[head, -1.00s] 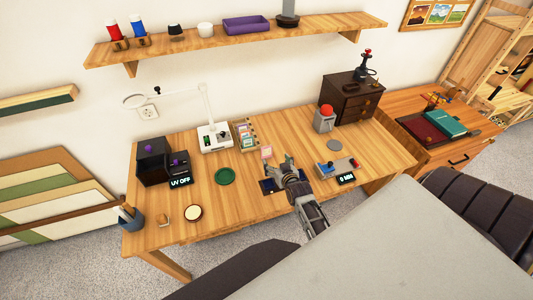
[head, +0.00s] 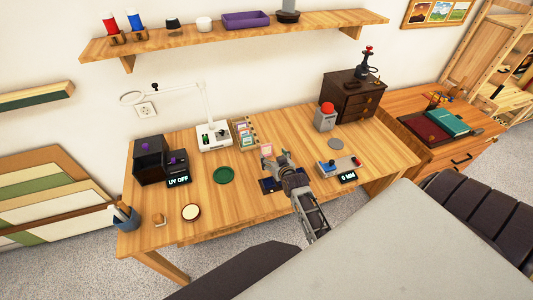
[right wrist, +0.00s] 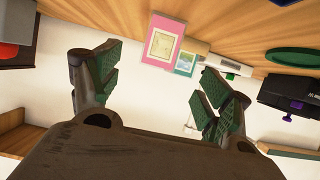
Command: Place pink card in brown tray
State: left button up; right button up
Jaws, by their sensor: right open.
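The pink card (head: 266,148) lies on the wooden desk, partly covered by my right gripper in the head view. In the right wrist view the pink card (right wrist: 163,42) has a pale printed panel and shows beyond the fingertips, between the fingers. My right gripper (head: 274,162) is open and empty, its green-padded fingers (right wrist: 158,80) spread wide; it is just in front of the card. My left gripper is not in view.
A white lamp (head: 213,135), a green disc (head: 224,175) and a black UV box (head: 149,160) are to the left. A red-button device (head: 326,116) and a gauge (head: 347,178) are to the right.

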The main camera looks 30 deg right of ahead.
aim_at(267, 149)
jog(key=shift+b+x, duration=2)
jog(key=shift+x, duration=0.4)
jog(key=shift+w, duration=0.15)
